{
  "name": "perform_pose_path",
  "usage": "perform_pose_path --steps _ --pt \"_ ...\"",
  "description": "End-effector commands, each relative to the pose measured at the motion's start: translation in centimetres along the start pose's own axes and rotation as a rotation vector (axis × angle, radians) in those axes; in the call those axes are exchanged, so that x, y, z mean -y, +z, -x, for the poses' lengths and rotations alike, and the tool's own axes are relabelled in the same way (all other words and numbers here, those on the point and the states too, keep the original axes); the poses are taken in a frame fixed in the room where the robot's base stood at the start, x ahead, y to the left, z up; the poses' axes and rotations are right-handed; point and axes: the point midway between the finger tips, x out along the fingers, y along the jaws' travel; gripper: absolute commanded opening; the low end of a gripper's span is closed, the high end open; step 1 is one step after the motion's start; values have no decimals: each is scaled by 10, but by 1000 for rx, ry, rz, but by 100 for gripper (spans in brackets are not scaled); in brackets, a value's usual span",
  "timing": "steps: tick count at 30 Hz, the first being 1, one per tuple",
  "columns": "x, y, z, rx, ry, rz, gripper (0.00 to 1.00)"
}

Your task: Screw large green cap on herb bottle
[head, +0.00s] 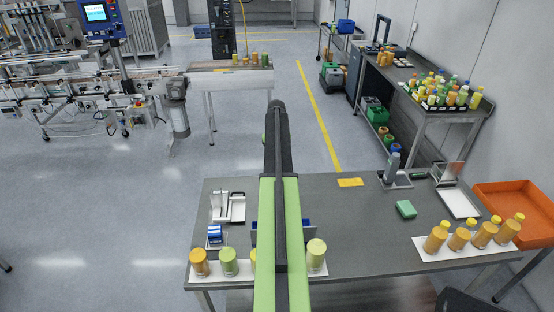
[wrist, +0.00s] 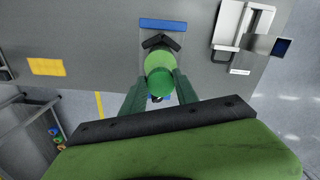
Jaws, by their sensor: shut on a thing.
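In the wrist view, my gripper (wrist: 161,86) is shut on the large green cap (wrist: 160,79), with a green finger on each side. The light-green herb bottle (wrist: 157,59) shows just beyond the cap, in line with it. The cap meets the bottle in the picture; I cannot tell whether it is seated or threaded. A black V-shaped stop (wrist: 162,41) lies against the bottle's far side. In the head view, my arm hides the gripper, the cap and this bottle.
On the table (head: 330,205) stand a front row with an orange bottle (head: 199,262) and green bottles (head: 229,262), a metal fixture (head: 236,207), a green block (head: 406,209) and yellow-capped orange bottles (head: 436,238). An orange crate (head: 515,186) is at the right.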

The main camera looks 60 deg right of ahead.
Motion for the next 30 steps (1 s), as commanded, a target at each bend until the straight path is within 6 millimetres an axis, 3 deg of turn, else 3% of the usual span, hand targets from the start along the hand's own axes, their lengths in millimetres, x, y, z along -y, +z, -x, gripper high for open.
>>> perform_pose_path --steps 30 --pt "-2 0 -10 0 0 -2 0"
